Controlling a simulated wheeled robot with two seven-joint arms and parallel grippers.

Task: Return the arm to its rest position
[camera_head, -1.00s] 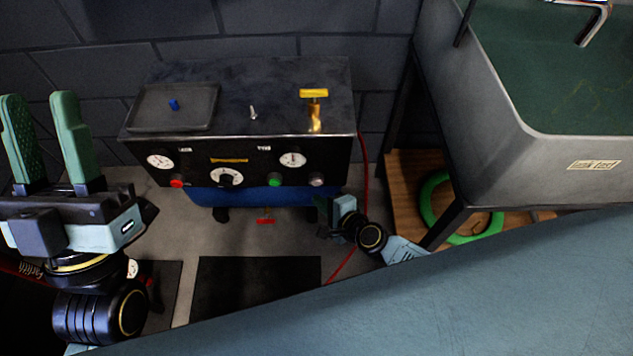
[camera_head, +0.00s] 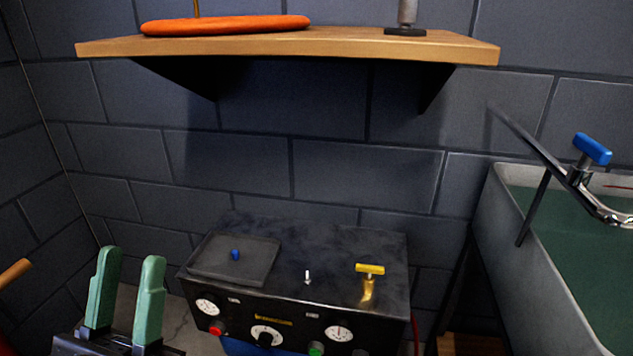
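My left gripper (camera_head: 125,295) shows at the lower left of the head view. Its two green fingers point up and stand apart, with nothing between them. It is to the left of the black compressor box (camera_head: 320,265) and apart from it. The rest of my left arm is below the picture edge. My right gripper is not in view.
The box has a tray (camera_head: 212,268) with a small blue part (camera_head: 235,255), and a yellow T-handle (camera_head: 369,270). A wooden shelf (camera_head: 350,45) with an orange ring (camera_head: 225,25) hangs above. A sink (camera_head: 510,220) with a blue-handled tap (camera_head: 592,149) is at right.

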